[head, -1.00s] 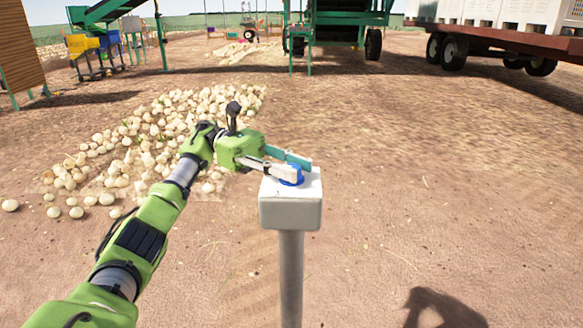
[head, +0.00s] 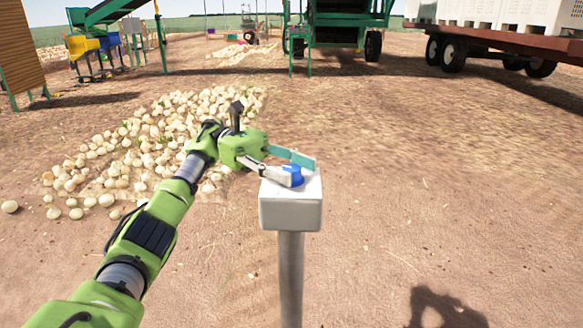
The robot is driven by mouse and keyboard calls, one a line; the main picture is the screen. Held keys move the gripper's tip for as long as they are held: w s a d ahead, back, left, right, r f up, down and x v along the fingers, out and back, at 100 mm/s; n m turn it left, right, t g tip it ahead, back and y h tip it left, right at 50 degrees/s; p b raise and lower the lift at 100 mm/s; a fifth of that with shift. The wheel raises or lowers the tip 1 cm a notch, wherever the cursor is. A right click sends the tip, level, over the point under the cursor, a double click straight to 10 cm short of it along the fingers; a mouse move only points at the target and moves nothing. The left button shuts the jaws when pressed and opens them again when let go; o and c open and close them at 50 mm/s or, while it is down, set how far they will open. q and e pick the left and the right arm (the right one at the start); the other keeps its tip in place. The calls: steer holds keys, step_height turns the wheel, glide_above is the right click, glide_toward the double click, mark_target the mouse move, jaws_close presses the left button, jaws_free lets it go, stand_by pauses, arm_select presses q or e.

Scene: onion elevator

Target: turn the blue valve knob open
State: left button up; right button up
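The blue valve knob (head: 294,174) sits on top of a white box (head: 291,208) on a grey post in the middle of the head view. My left gripper (head: 298,170) reaches in from the left, at the knob's height. Its fingers are spread: the pale finger lies at the knob's near left side and overlaps it in the picture, and the teal finger is behind the knob. I cannot tell whether either finger touches it. The knob's lower left part is hidden by the pale finger. My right gripper is not in view.
A pile of pale onions (head: 150,140) lies on the ground to the left. Green machinery (head: 345,25) and a trailer with white crates (head: 490,30) stand at the back. The dirt ground right of the post is clear.

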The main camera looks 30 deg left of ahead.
mark_target(292, 167)
arm_select(q)
steer(key=shift+r, duration=0.1)
step_height(292, 167, up, 10)
steer(key=shift+f, duration=0.1)
stand_by(0.3)
